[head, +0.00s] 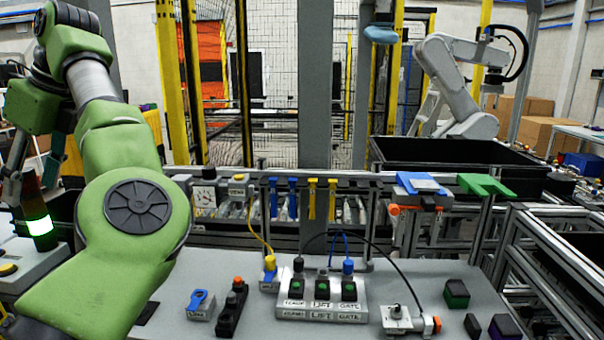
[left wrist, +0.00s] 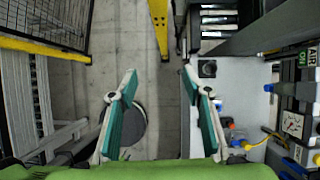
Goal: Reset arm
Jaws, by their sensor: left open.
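My left arm (head: 110,230) is green and fills the left of the head view, bent up and over toward the top left corner. My left gripper (head: 12,190) hangs at the left edge there, partly cut off. In the left wrist view the left gripper (left wrist: 159,78) is open, its two teal-padded fingers wide apart with nothing between them but grey floor (left wrist: 165,100) below. My right arm and gripper show in neither view.
A black bin (head: 440,152) stands behind. A lit green lamp (head: 40,226) is near the left gripper. A gauge (left wrist: 292,124) is at right.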

